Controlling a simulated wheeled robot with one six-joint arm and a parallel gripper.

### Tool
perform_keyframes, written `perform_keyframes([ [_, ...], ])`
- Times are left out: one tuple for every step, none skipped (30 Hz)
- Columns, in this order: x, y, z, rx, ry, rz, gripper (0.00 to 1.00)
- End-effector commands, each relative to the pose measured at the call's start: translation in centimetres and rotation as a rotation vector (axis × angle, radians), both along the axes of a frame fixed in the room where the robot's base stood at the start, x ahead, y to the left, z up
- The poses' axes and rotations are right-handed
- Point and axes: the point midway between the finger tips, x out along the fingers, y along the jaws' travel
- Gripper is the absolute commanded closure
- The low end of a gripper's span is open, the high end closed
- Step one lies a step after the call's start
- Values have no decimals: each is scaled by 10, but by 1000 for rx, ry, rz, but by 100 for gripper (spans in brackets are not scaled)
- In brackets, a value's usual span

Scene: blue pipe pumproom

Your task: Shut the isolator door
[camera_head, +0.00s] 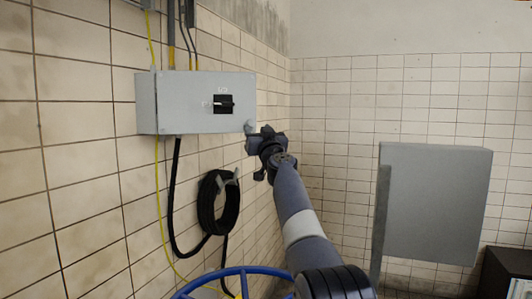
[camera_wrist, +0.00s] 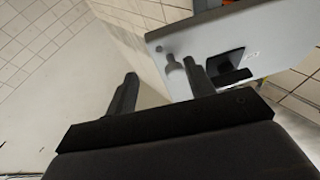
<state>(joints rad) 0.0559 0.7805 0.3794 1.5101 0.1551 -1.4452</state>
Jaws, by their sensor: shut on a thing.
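The isolator (camera_head: 175,105) is a grey box on the left tiled wall. Its grey door (camera_head: 215,118) carries a black rotary switch (camera_head: 223,104), which also shows in the wrist view (camera_wrist: 225,65). The door seems a little ajar: in the wrist view a narrow gap with something orange shows behind its far edge. A small grey knob (camera_head: 249,127) sits at the door's lower right corner; it also shows in the wrist view (camera_wrist: 174,65). My gripper (camera_head: 262,150) is at this corner, shut on the knob. The fingers partly hide the grip.
A coiled black cable (camera_head: 218,202) hangs on the wall below the isolator, near a yellow cable (camera_head: 160,215). A blue handwheel (camera_head: 235,274) stands low in front. A grey cabinet (camera_head: 437,203) is at the right, with a dark box (camera_head: 508,273) beside it.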

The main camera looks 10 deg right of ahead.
Motion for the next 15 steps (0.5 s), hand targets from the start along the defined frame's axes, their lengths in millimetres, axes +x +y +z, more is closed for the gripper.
perform_keyframes([
  [-4, -8, -12, 2, 5, -14, 57],
  [-6, -9, -14, 2, 6, -14, 57],
  [-10, -10, -15, 2, 5, -15, 57],
  [-14, -11, -16, 3, 5, -16, 57],
  [-17, -11, -17, 2, 5, -15, 57],
  [-21, -11, -18, 2, 4, -14, 57],
  [-24, -11, -18, 2, 3, -13, 57],
  [-27, -12, -19, 1, 4, -12, 57],
  [-30, -12, -20, 1, 3, -11, 57],
  [-33, -12, -20, 1, 3, -10, 57],
  [-35, -12, -21, 2, 3, -10, 57],
  [-38, -13, -22, 2, 3, -10, 57],
  [-40, -13, -22, 1, 3, -9, 57],
  [-41, -13, -22, 2, 3, -9, 57],
  [-43, -13, -22, 2, 2, -9, 57],
])
